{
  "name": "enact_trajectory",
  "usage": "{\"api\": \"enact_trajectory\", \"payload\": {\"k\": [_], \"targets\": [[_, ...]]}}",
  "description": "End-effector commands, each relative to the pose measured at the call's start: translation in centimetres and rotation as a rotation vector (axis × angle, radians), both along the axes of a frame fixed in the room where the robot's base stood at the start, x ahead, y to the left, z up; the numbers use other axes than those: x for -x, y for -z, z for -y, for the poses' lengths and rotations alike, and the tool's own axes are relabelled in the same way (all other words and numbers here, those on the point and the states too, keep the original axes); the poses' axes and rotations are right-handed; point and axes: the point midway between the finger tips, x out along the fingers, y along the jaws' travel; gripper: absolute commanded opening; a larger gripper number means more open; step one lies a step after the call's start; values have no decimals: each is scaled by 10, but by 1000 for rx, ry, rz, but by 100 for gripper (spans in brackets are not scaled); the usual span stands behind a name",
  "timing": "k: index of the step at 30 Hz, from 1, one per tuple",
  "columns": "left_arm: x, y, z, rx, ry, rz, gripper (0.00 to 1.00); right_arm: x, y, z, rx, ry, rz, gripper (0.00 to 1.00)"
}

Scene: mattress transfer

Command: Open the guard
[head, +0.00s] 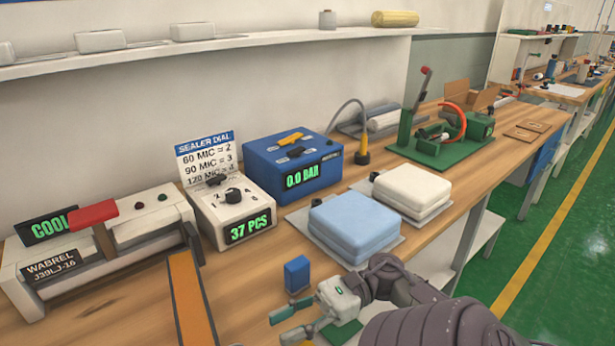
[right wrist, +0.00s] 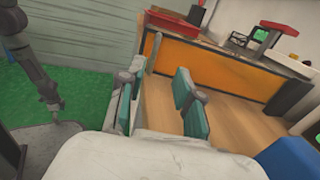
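The likely guard is an orange panel (head: 190,300) with grey edges. It stands in front of the white sealer (head: 155,222), near the bench's left front. In the right wrist view, the orange panel (right wrist: 225,68) stretches upright between grey posts, beyond my fingers. My right gripper (head: 284,325) is over the front of the bench, to the right of the panel and apart from it. Its teal-padded fingers (right wrist: 160,95) are spread with nothing between them. The sealer's red handle (head: 93,214) is behind the panel. My left gripper does not show in the head view.
A small blue block (head: 296,274) stands close to my right gripper. A dial box (head: 232,213), a blue pressure box (head: 290,168), and blue (head: 352,225) and white (head: 411,190) packs stand further along. Bare wood (right wrist: 225,110) lies between my fingers and the panel.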

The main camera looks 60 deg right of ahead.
Motion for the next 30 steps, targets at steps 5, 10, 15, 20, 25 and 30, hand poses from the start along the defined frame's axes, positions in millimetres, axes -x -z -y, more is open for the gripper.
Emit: {"api": "enact_trajectory", "payload": {"k": [5, 10, 15, 20, 25, 30], "targets": [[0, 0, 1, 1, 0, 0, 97, 15, 0, 28, -1, 3, -2, 34], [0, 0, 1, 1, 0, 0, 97, 22, 0, 41, 0, 1, -1, 34], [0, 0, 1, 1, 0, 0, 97, 23, 0, 43, -1, 0, 0, 34], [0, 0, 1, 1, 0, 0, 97, 23, 0, 42, -1, 0, 0, 34], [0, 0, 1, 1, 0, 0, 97, 23, 0, 42, -1, 0, 0, 34], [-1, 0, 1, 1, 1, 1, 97, 23, 0, 42, -1, 0, 0, 34]]}}
